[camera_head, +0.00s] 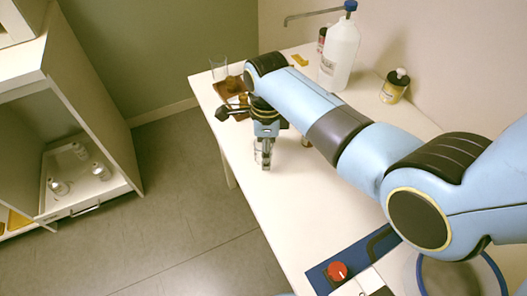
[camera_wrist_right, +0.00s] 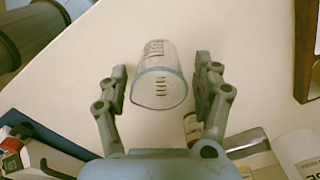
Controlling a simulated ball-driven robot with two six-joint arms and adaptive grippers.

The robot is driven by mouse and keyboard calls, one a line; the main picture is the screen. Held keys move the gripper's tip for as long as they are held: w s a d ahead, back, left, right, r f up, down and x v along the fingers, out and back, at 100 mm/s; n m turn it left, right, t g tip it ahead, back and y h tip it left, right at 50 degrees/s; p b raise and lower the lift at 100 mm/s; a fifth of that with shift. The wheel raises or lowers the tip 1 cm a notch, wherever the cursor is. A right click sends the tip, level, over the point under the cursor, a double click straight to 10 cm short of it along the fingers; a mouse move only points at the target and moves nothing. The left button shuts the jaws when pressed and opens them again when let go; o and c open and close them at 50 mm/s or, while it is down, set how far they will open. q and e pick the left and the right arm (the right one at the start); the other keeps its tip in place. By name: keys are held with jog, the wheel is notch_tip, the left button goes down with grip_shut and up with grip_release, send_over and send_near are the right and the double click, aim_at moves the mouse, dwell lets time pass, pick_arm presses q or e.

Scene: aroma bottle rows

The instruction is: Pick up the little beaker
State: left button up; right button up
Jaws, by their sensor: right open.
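The little beaker (camera_wrist_right: 160,88) is clear glass with dark graduation marks. In the right wrist view it is between the two fingers of my right gripper (camera_wrist_right: 161,82), with a narrow gap on each side. The gripper is open and does not appear to touch the glass. In the head view my right gripper (camera_head: 265,158) points down at the white table, and the beaker (camera_head: 257,156) is partly hidden by the fingers. My left gripper is not in view.
Another clear glass (camera_head: 219,70) stands at the table's far left corner near brown items. A white wash bottle (camera_head: 340,52) and a jar (camera_head: 394,87) stand along the wall. A blue device with a red knob (camera_head: 337,271) is at the near end. The table's middle is clear.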

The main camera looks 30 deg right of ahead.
jog(key=shift+f, duration=0.3)
jog(key=c, duration=1.1)
jog(key=shift+r, duration=0.1)
